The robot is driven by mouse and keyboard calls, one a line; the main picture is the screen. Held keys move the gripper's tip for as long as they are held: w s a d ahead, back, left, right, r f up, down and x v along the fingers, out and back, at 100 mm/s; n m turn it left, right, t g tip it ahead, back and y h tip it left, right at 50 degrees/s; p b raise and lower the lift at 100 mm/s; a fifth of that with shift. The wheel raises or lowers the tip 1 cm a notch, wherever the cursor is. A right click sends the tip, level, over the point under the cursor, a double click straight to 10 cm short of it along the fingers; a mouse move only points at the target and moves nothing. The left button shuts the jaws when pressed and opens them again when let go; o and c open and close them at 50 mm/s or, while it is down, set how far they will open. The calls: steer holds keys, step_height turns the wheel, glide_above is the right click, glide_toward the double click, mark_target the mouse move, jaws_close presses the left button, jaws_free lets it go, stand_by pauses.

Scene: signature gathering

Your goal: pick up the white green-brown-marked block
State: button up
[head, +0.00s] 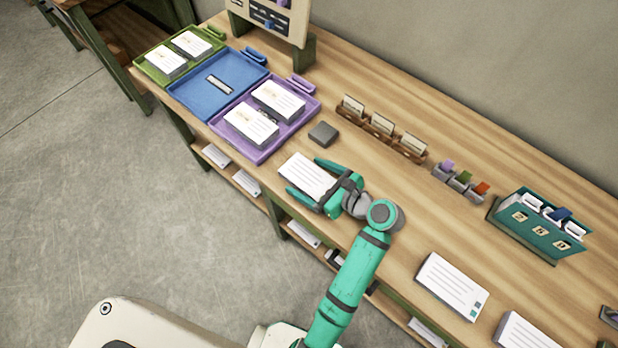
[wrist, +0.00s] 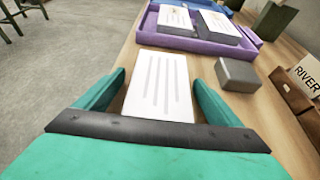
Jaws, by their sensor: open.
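A white block (head: 308,176) with grey lines on top lies flat on the wooden table. My gripper (head: 304,175) is open, with one green finger on each side of this block. In the wrist view the block (wrist: 158,85) sits between the two fingers of my gripper (wrist: 158,78), with a small gap showing at each far side. Its near end is hidden by my gripper, and I see no green or brown marks on the visible part. Another white block (head: 450,284) lies to the right, with small greenish and darker marks at one corner.
A purple tray (head: 258,154) with two white blocks, a blue tray (head: 238,66) and a green tray (head: 141,66) stand to the left. A grey block (head: 323,133) is close beyond my gripper. Card holders (head: 380,127) and a teal box (head: 540,232) line the back.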

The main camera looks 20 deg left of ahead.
steer(key=c, duration=1.3)
steer(key=shift+r, duration=0.1)
steer(key=shift+r, duration=0.5)
steer(key=s+a+r, duration=0.2)
steer(key=s+r, duration=0.2)
steer(key=s+a+r, duration=0.2)
steer(key=s+r, duration=0.2)
steer(key=s+a+r, duration=0.3)
steer(key=s, duration=0.1)
steer(key=shift+a+r, duration=0.1)
steer(key=shift+r, duration=0.3)
steer(key=shift+w, duration=0.1)
